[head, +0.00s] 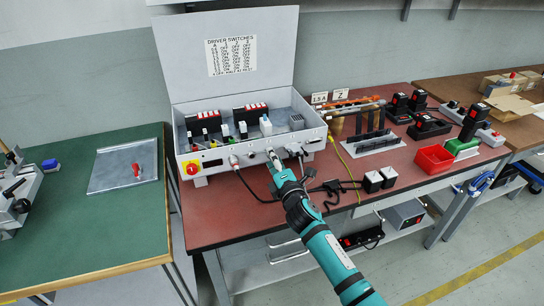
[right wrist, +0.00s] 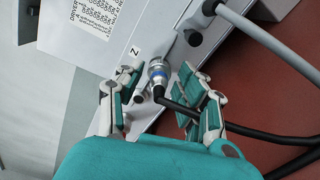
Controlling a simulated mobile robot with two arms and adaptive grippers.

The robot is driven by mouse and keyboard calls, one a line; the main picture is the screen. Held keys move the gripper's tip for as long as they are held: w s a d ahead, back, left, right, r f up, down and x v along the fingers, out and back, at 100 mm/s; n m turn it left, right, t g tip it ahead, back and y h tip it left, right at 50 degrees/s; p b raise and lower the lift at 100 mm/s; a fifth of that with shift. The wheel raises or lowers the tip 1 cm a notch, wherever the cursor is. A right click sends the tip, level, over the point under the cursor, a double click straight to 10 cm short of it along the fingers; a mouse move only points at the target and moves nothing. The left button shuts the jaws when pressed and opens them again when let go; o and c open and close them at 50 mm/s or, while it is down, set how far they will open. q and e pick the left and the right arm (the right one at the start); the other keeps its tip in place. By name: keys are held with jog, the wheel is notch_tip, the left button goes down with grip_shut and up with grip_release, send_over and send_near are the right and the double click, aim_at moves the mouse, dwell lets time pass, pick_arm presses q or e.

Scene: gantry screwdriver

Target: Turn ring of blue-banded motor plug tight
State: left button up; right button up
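The blue-banded motor plug (right wrist: 157,78) shows in the right wrist view. In the head view my right gripper (head: 275,165) reaches the box front and mostly hides the plug. How tightly the ring sits cannot be seen. My left gripper is not in view.
Another plug (right wrist: 210,8) with a thick grey cable sits close beside. A further plug (head: 233,160) is on the box front, left of my gripper. Loose black cables and two small black-and-white blocks (head: 373,181) lie on the red bench (head: 235,220). A red bin (head: 434,158) stands right.

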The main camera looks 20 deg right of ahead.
jog(key=n, duration=0.3)
jog(key=n+p, duration=0.1)
jog(key=n, duration=0.1)
jog(key=shift+r+n, duration=0.25)
jog(key=shift+n, duration=0.05)
jog(key=n+p, duration=0.1)
jog(key=n, duration=0.4)
jog(key=n+p, duration=0.4)
jog(key=n, duration=0.4)
jog(key=shift+r, duration=0.15)
jog(key=shift+n+p, duration=0.4)
jog(key=shift+n, duration=0.2)
jog(key=shift+n+p, duration=0.3)
jog(key=shift+n, duration=0.1)
jog(key=n+p, duration=0.4)
jog(key=n, duration=0.3)
jog(key=shift+p, duration=0.3)
jog(key=shift+f+n, duration=0.3)
jog(key=shift+n, duration=0.9)
jog(key=shift+f, duration=0.1)
